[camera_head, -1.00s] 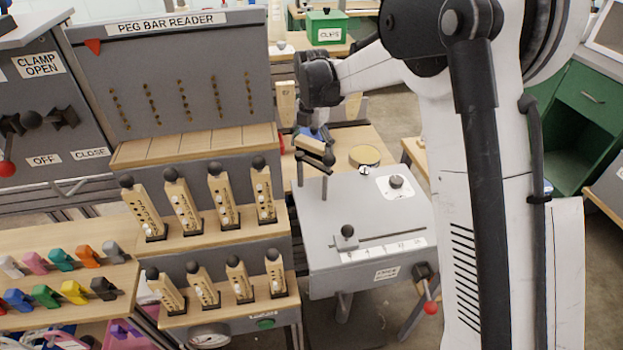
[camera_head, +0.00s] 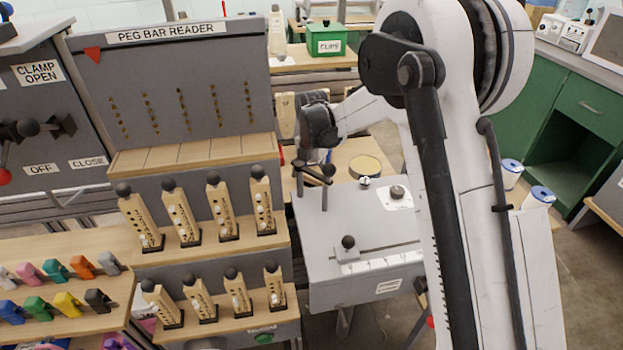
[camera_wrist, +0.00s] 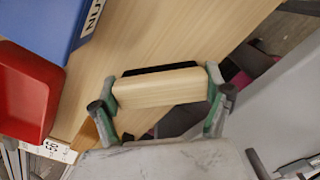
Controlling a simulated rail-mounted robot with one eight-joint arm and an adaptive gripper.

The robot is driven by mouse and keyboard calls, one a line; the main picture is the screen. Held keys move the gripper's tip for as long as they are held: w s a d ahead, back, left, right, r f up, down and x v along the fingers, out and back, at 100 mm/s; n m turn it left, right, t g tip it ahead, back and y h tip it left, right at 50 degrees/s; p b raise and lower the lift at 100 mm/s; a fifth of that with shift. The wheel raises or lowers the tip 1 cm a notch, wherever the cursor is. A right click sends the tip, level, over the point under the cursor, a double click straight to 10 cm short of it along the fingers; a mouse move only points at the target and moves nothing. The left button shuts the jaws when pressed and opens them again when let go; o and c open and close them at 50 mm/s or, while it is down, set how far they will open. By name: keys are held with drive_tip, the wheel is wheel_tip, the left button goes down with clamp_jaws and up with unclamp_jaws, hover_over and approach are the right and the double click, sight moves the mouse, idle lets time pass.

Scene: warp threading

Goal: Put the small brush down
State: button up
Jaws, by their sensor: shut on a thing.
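The small brush (camera_wrist: 160,87), with a pale wooden back and a dark strip along its far edge, is in the wrist view. My gripper (camera_wrist: 162,100) is shut on its two ends. The brush is over or on the wooden tabletop (camera_wrist: 165,35); I cannot tell whether it touches. In the head view my gripper (camera_head: 313,174) is low beside the wooden table, at the back left of the grey sloped unit, and the brush cannot be made out there.
A blue bin (camera_wrist: 40,22) and a red tray (camera_wrist: 25,92) are left of the brush in the wrist view. A round tan-topped item (camera_head: 365,166) sits on the table. The grey unit (camera_head: 350,225) is close on the right. The peg rack (camera_head: 200,155) stands left.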

drive_tip(key=o, duration=1.1)
drive_tip(key=shift+c, duration=0.2)
wheel_tip(320, 180, up, 12)
drive_tip(key=p, duration=0.2)
drive_tip(key=s+d+r+m+t, duration=0.2)
drive_tip(key=s+d+r+m, duration=0.5)
drive_tip(key=r, duration=0.2)
drive_tip(key=s+d+r+m+t, duration=0.1)
drive_tip(key=s+d+r+m, duration=0.15)
drive_tip(key=s+m, duration=0.2)
drive_tip(key=s+d+r+m+t, duration=0.1)
drive_tip(key=s+d+r+m, duration=0.1)
drive_tip(key=s+d+m, duration=0.3)
drive_tip(key=s+d+f+m+t, duration=0.1)
drive_tip(key=s+d+m, duration=0.2)
drive_tip(key=s+m, duration=0.3)
drive_tip(key=s+d+f+m+t, duration=0.2)
drive_tip(key=s+m, duration=0.5)
drive_tip(key=s, duration=0.6)
drive_tip(key=shift+s+d+f, duration=0.2)
drive_tip(key=shift+d+f, duration=0.1)
drive_tip(key=shift+d, duration=0.35)
